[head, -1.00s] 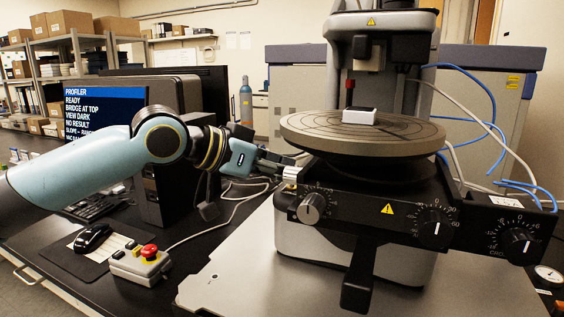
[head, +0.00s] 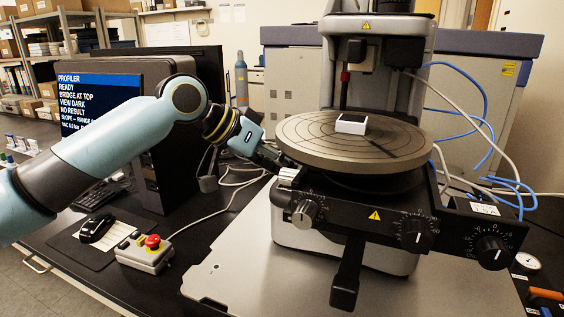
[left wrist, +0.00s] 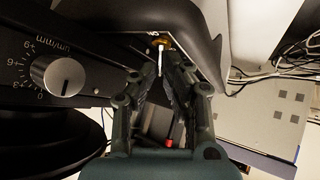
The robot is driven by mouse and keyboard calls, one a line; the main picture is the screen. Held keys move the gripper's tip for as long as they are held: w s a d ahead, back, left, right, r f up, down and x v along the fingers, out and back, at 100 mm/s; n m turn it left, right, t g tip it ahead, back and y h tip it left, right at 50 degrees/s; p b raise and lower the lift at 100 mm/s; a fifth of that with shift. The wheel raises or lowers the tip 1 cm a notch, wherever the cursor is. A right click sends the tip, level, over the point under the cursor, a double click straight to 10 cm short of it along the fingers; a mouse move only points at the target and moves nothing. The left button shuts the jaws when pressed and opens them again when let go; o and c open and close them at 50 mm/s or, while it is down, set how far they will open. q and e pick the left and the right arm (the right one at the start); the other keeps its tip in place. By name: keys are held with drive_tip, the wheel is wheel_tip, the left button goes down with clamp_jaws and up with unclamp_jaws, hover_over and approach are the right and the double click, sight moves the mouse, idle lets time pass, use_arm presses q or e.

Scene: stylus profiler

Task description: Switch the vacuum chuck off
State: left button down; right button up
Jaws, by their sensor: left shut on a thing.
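The vacuum chuck (head: 300,142) is a round grey plate with ring marks, and a small white block with a dark top (head: 352,124) lies on it. A small toggle switch (left wrist: 160,60) with a pale lever and brass collar shows at the panel edge in the left wrist view. My left gripper (left wrist: 167,66) has its fingertips at the lever and is shut on it. In the head view the left gripper (head: 286,168) is at the left end of the black control panel (head: 360,208), below the plate rim, and the switch is hidden there. My right gripper is not in view.
A knob (head: 304,212) sits close to the left gripper; two more dials are further right. A control box with a red button (head: 152,242) stands on the bench. The monitor (head: 95,100) reads READY; its bottom line is hard to read. Blue tubes run at right.

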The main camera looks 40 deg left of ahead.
use_arm(q)
drive_tip(key=shift+f, duration=0.1)
drive_tip(key=c, duration=1.4)
unclamp_jaws()
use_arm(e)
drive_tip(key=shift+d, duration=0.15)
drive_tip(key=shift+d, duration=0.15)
use_arm(q)
drive_tip(key=shift+v, duration=3.7)
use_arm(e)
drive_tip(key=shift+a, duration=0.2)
